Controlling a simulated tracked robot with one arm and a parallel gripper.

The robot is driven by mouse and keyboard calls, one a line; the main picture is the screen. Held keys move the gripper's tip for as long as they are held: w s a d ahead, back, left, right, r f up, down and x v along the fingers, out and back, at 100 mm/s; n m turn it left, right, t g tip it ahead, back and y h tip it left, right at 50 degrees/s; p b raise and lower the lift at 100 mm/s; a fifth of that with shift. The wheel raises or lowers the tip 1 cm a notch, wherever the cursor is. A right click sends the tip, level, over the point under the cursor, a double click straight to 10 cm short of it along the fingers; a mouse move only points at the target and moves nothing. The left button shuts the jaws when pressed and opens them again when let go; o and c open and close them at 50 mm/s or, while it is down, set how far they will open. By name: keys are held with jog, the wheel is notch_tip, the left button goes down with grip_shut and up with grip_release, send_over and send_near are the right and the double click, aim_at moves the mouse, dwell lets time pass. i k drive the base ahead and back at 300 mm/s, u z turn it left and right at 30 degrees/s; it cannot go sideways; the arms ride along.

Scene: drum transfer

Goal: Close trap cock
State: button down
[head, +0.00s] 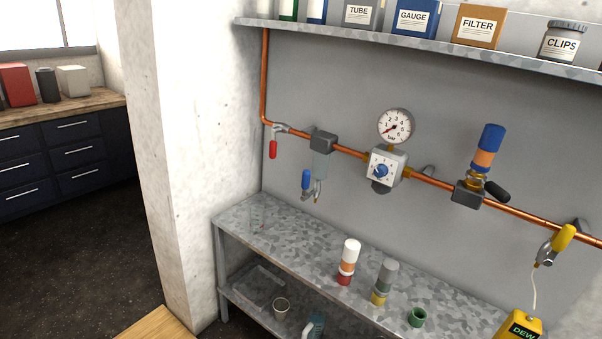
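A small metal cock with a blue lever (306,180) sits below a dark-topped clear trap bowl (321,165) on the copper pipe. The blue lever stands roughly upright beside the cock's small spout; I cannot tell from this distance whether it is open or closed. My gripper is not in view.
The copper pipe (345,150) also carries a red lever (273,149), a gauge (395,127), a regulator (386,168), a blue-and-orange cylinder (487,148) and a yellow lever (563,238). Below is a metal bench (300,240) with small containers. A shelf (450,50) runs above. A white pillar (185,130) stands left.

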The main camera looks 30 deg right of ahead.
aim_at(306, 174)
jog(key=z, duration=0.3)
jog(key=i, duration=0.9)
jog(key=z, duration=0.55)
